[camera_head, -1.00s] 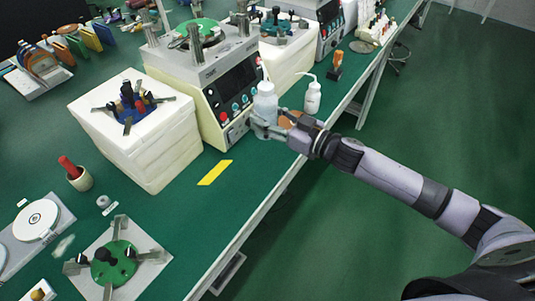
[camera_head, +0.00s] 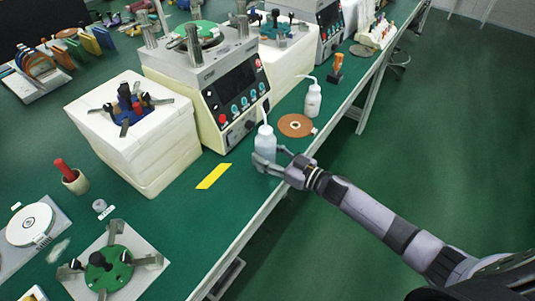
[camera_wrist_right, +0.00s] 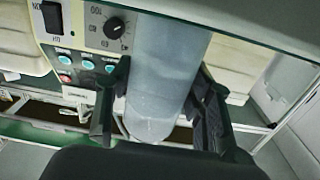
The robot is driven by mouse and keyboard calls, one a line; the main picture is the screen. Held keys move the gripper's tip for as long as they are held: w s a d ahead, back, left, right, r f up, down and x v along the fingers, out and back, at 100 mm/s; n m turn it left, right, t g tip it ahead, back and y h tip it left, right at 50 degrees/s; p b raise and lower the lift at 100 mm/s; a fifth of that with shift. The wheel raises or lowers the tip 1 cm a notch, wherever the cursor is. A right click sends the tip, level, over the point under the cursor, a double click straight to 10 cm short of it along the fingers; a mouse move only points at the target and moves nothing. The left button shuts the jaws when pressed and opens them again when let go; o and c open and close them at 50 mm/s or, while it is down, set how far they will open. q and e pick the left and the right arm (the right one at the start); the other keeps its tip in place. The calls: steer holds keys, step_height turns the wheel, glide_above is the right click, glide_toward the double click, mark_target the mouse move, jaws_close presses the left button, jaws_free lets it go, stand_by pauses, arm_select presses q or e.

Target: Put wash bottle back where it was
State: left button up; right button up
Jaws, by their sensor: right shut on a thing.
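The wash bottle (camera_head: 265,144), white and translucent with a thin spout, is upright at the front of the green bench, before the control panel of the lapping machine. My right gripper (camera_head: 272,160) is shut on its lower body from the right. In the right wrist view the bottle (camera_wrist_right: 165,75) stands between the two fingers of the gripper (camera_wrist_right: 162,115). I cannot tell whether its base touches the bench. A second, similar bottle (camera_head: 313,101) stands farther back to the right. My left gripper is not in view.
A copper-coloured disc (camera_head: 295,125) lies on the bench right of the held bottle. A yellow strip (camera_head: 213,176) lies to its left. The lapping machine (camera_head: 230,95) stands behind. The bench's front edge (camera_head: 262,212) is close; bare green bench lies front left.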

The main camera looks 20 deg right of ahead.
steer(key=shift+f, duration=0.1)
steer(key=o, duration=1.4)
steer(key=v, duration=1.2)
steer(key=shift+b, duration=0.4)
